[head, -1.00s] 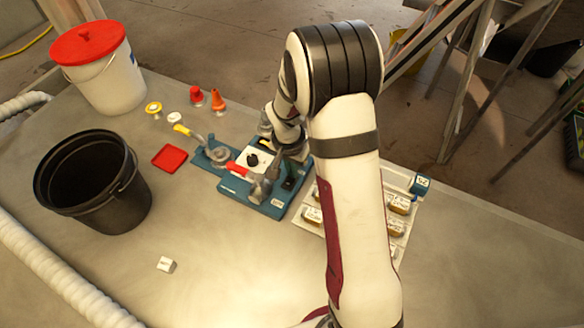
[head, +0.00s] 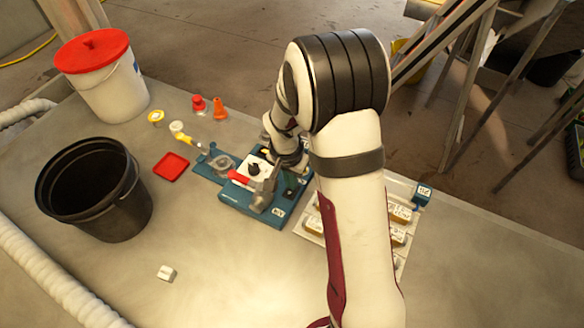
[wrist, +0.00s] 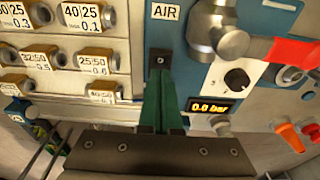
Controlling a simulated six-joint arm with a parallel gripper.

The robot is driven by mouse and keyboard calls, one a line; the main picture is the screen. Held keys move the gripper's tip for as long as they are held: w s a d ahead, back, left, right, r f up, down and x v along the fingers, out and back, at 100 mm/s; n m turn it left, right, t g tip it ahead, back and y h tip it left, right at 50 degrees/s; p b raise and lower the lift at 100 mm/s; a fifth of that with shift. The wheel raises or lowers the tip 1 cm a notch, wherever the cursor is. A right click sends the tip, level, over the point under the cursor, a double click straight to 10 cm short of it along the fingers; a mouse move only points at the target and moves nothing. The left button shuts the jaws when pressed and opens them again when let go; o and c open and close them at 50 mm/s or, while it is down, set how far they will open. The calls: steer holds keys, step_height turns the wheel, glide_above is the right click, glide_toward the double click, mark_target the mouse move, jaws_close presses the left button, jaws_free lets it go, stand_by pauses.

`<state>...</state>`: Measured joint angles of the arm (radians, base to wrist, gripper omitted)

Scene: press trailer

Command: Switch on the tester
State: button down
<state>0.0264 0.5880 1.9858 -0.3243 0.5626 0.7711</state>
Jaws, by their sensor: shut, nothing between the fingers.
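The tester is a blue unit (head: 238,207) in the middle of the table, with a metal clamp and a red-handled lever (head: 240,177). In the wrist view its blue panel (wrist: 200,72) carries an "AIR" label, a black knob (wrist: 237,80) and a lit display (wrist: 208,107) reading 0.0 bar. A black plate with a screw (wrist: 160,60), which looks like the switch mount, sits below the label. My gripper (wrist: 164,88) is shut and empty, its green fingers in front of that plate and hiding its lower part. I cannot tell whether they touch it.
A rack of labelled brass parts (head: 400,214) stands right of the tester. A black bucket (head: 120,205), a red tray (head: 170,167) and a lidded white bucket (head: 110,95) are to the left. A white block (head: 166,273) lies at the front. The front table is mostly clear.

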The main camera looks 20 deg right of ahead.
step_height(320, 180, up, 13)
steer(key=w+d, duration=0.1)
steer(key=shift+r, duration=0.1)
stand_by(0.4)
steer(key=s+a+r+n+y, duration=0.1)
steer(key=s+a, duration=0.1)
steer(key=s, duration=0.7)
steer(key=s+a+r+n+y, duration=0.1)
steer(key=s+a, duration=0.2)
steer(key=s, duration=0.6)
steer(key=s+a+r+n+g, duration=0.1)
steer(key=s+a, duration=0.1)
steer(key=s, duration=0.7)
steer(key=shift+a+r+y, duration=0.2)
steer(key=shift+r+y, duration=0.1)
steer(key=shift+y, duration=0.1)
steer(key=shift+w, duration=0.1)
